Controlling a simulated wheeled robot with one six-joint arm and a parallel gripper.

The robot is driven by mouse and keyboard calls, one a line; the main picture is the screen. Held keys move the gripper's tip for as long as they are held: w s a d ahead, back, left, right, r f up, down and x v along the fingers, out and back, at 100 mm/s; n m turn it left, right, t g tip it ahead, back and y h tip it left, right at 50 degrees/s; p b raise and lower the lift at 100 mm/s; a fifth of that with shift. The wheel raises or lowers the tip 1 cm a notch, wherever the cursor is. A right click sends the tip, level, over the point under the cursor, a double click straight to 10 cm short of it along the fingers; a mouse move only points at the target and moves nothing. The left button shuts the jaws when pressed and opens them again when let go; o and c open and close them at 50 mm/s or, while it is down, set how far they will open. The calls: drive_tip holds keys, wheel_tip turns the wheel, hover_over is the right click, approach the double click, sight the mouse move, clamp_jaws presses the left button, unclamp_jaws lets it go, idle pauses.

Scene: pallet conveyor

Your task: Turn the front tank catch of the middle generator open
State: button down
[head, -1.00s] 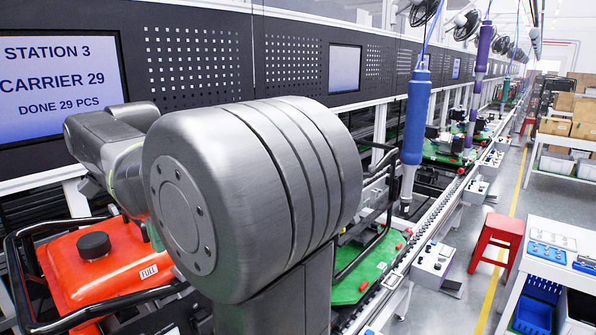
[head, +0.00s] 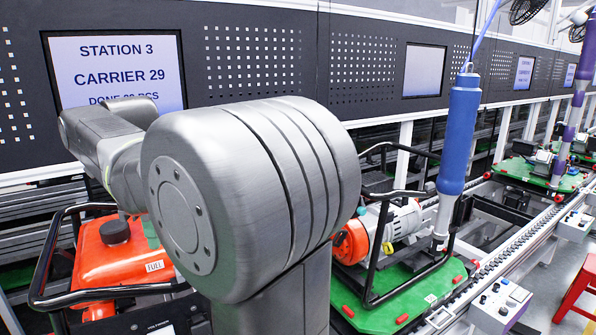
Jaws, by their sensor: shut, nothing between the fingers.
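A generator with an orange-red fuel tank (head: 103,262) sits at the lower left in the head view. Part of a generator (head: 372,235) with an orange round cover and a black frame shows right of my arm, on a green carrier plate (head: 395,312). My large grey arm joint covers the space between them. I cannot tell which generator is the middle one. No tank catch can be made out. My gripper is hidden behind my arm.
A dark panel wall with a screen (head: 118,75) stands behind.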

drive_tip(key=shift+s+a+f+b, duration=0.15)
drive_tip(key=shift+f+b, duration=0.55)
drive_tip(key=shift+f, duration=0.15)
wheel_tip(320, 180, down, 3)
drive_tip(key=b, duration=0.2)
drive_tip(key=shift+r+b, duration=0.1)
drive_tip(key=shift+b, duration=0.25)
drive_tip(key=shift+f+b, duration=0.4)
drive_tip(key=shift+f, duration=0.85)
drive_tip(key=shift+w+d, duration=0.3)
drive_tip(key=shift+d, duration=0.3)
drive_tip(key=shift+w+a+p, duration=0.1)
drive_tip(key=shift+w+p, duration=0.25)
drive_tip(key=shift+p, duration=1)
drive_tip(key=shift+w+p, duration=0.5)
drive_tip(key=shift+p, duration=0.6)
